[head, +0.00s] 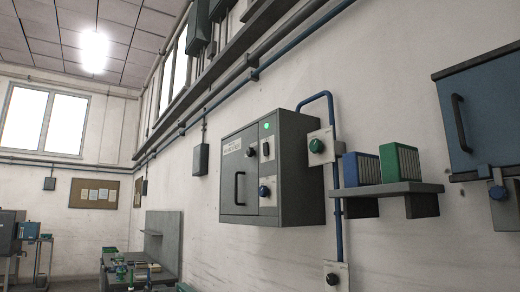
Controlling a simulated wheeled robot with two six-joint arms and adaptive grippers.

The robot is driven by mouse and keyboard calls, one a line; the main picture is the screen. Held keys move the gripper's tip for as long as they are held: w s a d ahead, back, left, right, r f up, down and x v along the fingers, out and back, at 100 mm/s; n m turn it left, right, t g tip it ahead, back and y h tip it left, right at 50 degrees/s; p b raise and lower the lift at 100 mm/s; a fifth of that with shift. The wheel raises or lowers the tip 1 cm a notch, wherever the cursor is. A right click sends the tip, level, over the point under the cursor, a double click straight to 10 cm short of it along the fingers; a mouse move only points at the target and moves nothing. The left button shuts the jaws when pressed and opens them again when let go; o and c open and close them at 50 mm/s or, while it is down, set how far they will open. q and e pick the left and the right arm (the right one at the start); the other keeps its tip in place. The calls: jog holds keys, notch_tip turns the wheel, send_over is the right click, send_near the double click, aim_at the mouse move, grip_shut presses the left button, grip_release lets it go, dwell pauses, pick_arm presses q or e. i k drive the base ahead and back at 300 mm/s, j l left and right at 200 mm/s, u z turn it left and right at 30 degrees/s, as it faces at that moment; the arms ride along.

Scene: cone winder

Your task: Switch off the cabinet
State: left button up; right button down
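The grey cabinet (275,172) is mounted on the wall near the middle of the head view. Its door has a black vertical handle (240,188) and a pale label. On its right-hand strip a green lamp (267,126) is lit at the top. Below it are a dark round knob (250,151), a small black switch (265,149) and a blue knob (264,191). The settings of the knobs are too small to read. Neither of my grippers shows in this view.
Right of the cabinet, a wall plate carries a green knob (316,146). A grey shelf (392,189) holds blue and green binders. A blue box (485,115) hangs at far right. A lower plate (336,277) is on the wall. A workbench (140,270) stands at lower left.

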aim_at(265, 153)
jog(key=i+j+z, duration=0.1)
jog(key=i+j, duration=0.6)
jog(key=j, duration=0.15)
jog(key=i+j+z, duration=0.15)
jog(key=i+j, duration=0.15)
jog(key=j, duration=0.15)
